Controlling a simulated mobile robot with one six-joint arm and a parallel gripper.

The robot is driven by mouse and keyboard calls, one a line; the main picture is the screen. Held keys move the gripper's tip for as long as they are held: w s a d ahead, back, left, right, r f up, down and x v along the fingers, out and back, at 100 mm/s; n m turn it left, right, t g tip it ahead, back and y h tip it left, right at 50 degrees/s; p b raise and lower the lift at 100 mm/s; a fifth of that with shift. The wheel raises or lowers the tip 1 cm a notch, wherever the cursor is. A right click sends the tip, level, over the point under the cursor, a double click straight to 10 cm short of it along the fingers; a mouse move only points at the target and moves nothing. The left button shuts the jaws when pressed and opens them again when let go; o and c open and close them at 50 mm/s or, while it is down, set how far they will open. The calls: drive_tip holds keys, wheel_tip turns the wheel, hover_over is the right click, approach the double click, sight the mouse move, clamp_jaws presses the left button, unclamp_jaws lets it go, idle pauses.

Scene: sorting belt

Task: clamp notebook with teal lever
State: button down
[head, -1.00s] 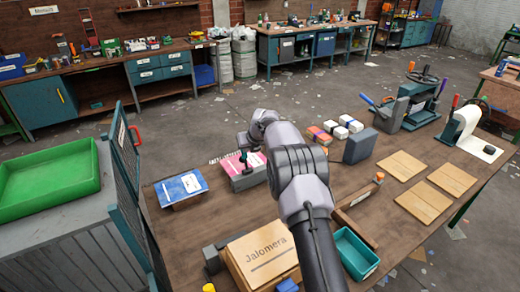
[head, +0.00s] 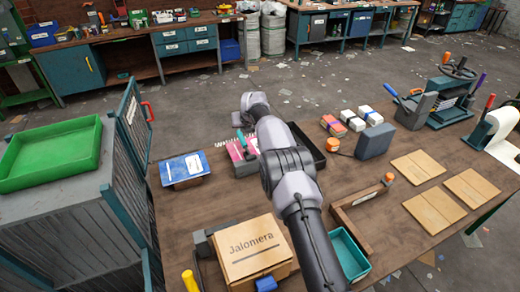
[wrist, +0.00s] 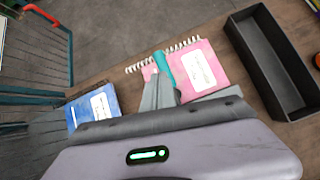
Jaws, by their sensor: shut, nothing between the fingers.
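A pink spiral notebook (wrist: 200,66) with a white label lies near the middle of the wrist view. It also shows in the head view (head: 243,168), partly behind my arm. The teal lever (wrist: 164,68) lies across the notebook's left part in the wrist view, with grey metal beside it. In the head view the lever (head: 241,139) shows above the notebook. My gripper (wrist: 158,84) is shut and empty, with its fingertips close to the lever's near end. I cannot tell whether they touch it. My arm hides part of this area in the head view.
A blue notebook (head: 184,168) lies left of the pink one. A black tray (wrist: 270,62) stands close on the right. A wooden box (head: 252,250), a teal bin (head: 348,256) and a grey block (head: 375,141) stand on the bench. A mesh panel (head: 134,118) borders its left side.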

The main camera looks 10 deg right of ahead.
drive_tip(key=shift+r, duration=0.1)
idle(0.3)
drive_tip(key=p+v, duration=0.1)
drive_tip(key=v, duration=1.6)
drive_tip(key=shift+s+p, duration=0.15)
drive_tip(key=shift+p, duration=0.15)
drive_tip(key=shift+a+r, duration=0.1)
drive_tip(key=shift+a, duration=0.05)
